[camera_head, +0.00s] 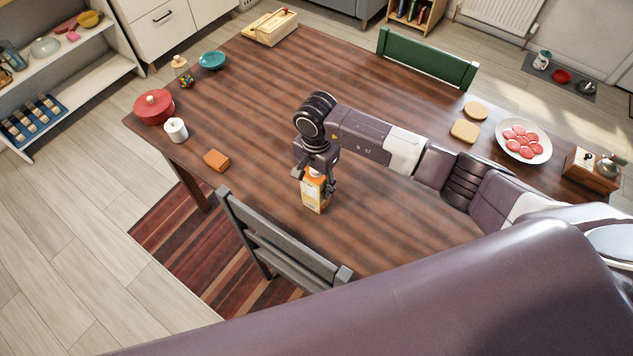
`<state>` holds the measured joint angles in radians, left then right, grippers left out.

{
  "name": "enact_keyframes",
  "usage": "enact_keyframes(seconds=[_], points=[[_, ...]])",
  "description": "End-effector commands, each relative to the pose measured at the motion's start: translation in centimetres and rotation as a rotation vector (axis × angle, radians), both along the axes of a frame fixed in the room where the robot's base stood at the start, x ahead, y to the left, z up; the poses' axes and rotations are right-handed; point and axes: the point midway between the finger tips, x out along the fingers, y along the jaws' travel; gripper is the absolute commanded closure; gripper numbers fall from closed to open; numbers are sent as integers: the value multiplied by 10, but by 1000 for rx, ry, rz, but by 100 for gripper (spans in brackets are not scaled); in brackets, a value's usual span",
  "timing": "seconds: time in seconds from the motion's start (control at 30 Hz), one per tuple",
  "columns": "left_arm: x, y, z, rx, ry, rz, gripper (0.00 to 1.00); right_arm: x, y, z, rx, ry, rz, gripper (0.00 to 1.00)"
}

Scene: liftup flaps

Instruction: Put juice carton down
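An orange and white juice carton (312,198) stands upright at the near edge of the dark wooden table (270,130), just behind the grey chair. My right gripper (316,177) points down over the carton, with its fingers around the carton's upper part. It looks shut on the carton. The carton's top is partly hidden by the fingers. Its base appears at the table top, but I cannot tell for sure whether it touches. My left gripper is not in view.
An orange block (216,160), a white roll (176,129), a red pot (154,107) and a teal bowl (212,60) stand on the left. A plate of red slices (539,153) is at right. Grey (280,245) and green (427,62) chairs flank the table. The table's middle is clear.

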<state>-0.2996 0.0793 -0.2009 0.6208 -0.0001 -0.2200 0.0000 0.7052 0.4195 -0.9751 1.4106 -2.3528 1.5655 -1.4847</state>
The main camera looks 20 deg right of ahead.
Motion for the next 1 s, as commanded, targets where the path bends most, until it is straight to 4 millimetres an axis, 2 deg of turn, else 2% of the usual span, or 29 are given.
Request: enact_keyframes(seconds=[0.13, 0.17, 0.3, 0.67, 0.73, 0.87, 1.0], points=[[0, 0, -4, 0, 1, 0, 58, 1, 0, -2, 1, -1, 0, 96], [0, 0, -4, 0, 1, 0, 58, 0, 0, -3, 0, 0, -1, 55], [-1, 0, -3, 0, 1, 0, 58, 0, 0, -2, -1, 1, -1, 39], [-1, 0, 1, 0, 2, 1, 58, 0, 0, 2, -1, 1, -1, 38], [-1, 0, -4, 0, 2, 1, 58, 1, 0, 6, 0, -2, 0, 38], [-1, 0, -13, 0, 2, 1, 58, 2, -1, 27, -1, -6, 1, 38], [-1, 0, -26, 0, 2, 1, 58, 3, -1, 58, -2, -8, 2, 38]])
